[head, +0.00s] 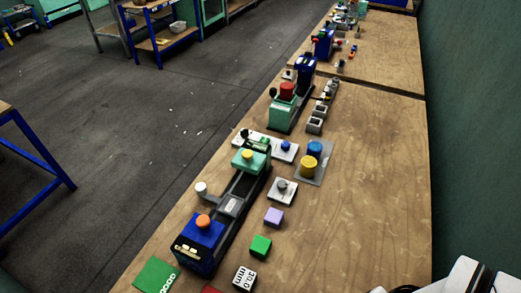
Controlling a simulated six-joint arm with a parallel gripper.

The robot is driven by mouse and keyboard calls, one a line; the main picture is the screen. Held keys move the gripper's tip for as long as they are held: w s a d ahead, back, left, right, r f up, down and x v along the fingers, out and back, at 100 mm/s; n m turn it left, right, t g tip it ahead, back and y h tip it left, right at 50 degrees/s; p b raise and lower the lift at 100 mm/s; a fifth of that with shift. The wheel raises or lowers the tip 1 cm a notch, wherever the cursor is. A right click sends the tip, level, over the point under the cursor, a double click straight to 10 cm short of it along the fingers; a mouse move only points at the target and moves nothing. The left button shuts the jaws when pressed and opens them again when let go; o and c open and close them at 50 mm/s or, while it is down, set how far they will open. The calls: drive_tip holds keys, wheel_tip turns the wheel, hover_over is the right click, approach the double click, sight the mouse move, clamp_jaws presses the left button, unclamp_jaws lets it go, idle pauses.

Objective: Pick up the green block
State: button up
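The green block (260,246) is a small bright green cube on the wooden table, in the lower middle of the head view. It stands apart, right of the blue press base (202,243) with an orange knob. A purple block (274,217) lies just behind it. A white block with black "mm" lettering (244,278) lies just in front of it. My gripper is not in view. Only a white and black part of my arm shows at the bottom right corner, well away from the green block.
A long press with a green head (248,160) runs along the table's left edge, with another press (287,105) beyond. A small grey device (283,190) and blue and yellow cylinders (309,167) stand behind the blocks. The table's right side (370,200) is clear, bounded by a green wall.

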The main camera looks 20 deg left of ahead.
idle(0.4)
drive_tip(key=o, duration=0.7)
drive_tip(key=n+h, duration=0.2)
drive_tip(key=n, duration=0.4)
hover_over(261, 244)
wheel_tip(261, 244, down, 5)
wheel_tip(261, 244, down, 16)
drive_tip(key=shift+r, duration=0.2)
